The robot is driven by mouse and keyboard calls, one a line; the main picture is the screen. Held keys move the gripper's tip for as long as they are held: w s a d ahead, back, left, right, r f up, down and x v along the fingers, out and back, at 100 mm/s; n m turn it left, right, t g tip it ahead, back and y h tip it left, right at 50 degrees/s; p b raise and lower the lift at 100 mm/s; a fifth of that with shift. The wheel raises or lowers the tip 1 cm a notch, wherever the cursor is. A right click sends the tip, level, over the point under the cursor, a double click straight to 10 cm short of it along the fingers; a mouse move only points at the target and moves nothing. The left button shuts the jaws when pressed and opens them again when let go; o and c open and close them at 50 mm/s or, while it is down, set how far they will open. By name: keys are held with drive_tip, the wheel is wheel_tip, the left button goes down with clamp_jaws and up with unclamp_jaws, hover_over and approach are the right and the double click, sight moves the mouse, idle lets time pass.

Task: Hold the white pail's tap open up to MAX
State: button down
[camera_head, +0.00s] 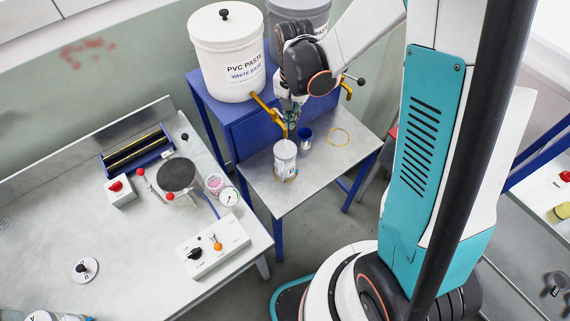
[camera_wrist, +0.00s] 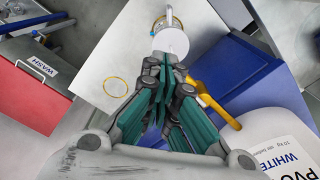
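The white pail (camera_head: 228,65), labelled PVC PASTE WHITE BASE, stands on a blue stand. Its yellow tap (camera_head: 270,109) juts from the lower front, and also shows in the wrist view (camera_wrist: 208,99). My gripper (camera_head: 291,127) points down just right of the tap. In the wrist view its teal fingers (camera_wrist: 166,68) are together with nothing visible between them, and the tap lies to their right, apparently apart. A pale can (camera_head: 285,161) stands on the metal table below the gripper; its round white top (camera_wrist: 171,42) shows beyond the fingertips. I cannot make out a MAX mark or any flow.
A grey pail (camera_head: 312,12) with another yellow tap (camera_head: 347,90) is at right. A red WASH box (camera_wrist: 38,85) is near. A workbench with a control box (camera_head: 213,246) stands left.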

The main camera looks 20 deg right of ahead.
drive_tip(key=shift+r+p, duration=1.25)
drive_tip(key=shift+r, duration=0.9)
wheel_tip(320, 180, up, 5)
drive_tip(key=p, duration=0.3)
drive_tip(key=shift+s, duration=0.1)
drive_tip(key=s+f+n+t+b, duration=0.3)
drive_tip(key=s+b, duration=0.4)
drive_tip(key=b, duration=0.4)
drive_tip(key=s+f+n+t+b, duration=0.4)
drive_tip(key=s+b, duration=0.3)
drive_tip(key=b, duration=0.5)
drive_tip(key=shift+s+f+n, duration=0.4)
drive_tip(key=shift+f+n, duration=0.05)
drive_tip(key=shift+n, duration=0.25)
